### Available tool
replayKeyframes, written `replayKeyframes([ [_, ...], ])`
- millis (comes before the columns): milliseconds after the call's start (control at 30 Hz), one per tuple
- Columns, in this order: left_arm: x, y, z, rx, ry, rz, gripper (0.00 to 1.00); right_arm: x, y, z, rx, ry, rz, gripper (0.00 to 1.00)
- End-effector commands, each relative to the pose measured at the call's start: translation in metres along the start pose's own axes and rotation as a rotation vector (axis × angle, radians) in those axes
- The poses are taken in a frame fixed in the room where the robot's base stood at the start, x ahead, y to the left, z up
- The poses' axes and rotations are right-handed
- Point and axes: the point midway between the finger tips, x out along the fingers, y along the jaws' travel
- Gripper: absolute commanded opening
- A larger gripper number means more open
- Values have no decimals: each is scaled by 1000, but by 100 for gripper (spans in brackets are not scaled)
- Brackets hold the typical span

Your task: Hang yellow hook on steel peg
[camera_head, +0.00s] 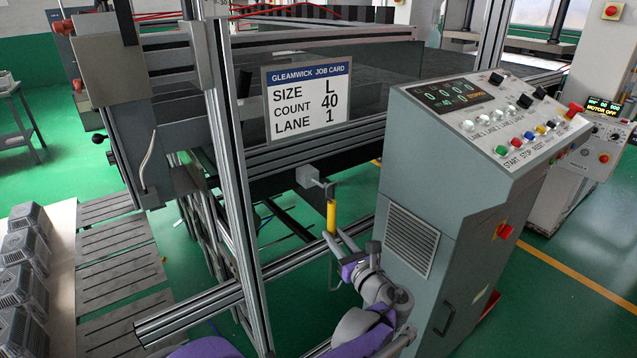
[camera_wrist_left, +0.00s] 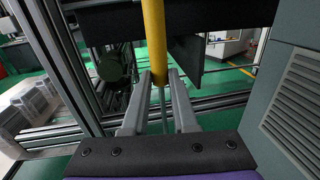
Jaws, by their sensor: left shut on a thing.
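The yellow hook (camera_head: 331,214) hangs upright, with a thin metal rod running down below its yellow part. Its top is close to the steel peg (camera_head: 323,184), which sticks out from a grey block on the machine frame. I cannot tell whether the hook is around the peg or only beside it. My left gripper (camera_head: 334,237) is shut on the hook at the lower end of the yellow part. In the left wrist view the yellow hook (camera_wrist_left: 155,40) rises between the fingers (camera_wrist_left: 160,82), and its top is out of frame. My right gripper is not in view.
A grey control cabinet (camera_head: 435,205) stands close on the right of the gripper. An aluminium post (camera_head: 240,215) and a low rail (camera_head: 195,308) stand on the left. A job card (camera_head: 308,101) is above the peg.

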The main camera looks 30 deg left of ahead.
Motion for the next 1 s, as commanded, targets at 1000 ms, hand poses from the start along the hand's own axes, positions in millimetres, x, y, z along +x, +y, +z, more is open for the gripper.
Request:
replayKeyframes([
  [1000,25,4,0,0,0,0,0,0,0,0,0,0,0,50],
])
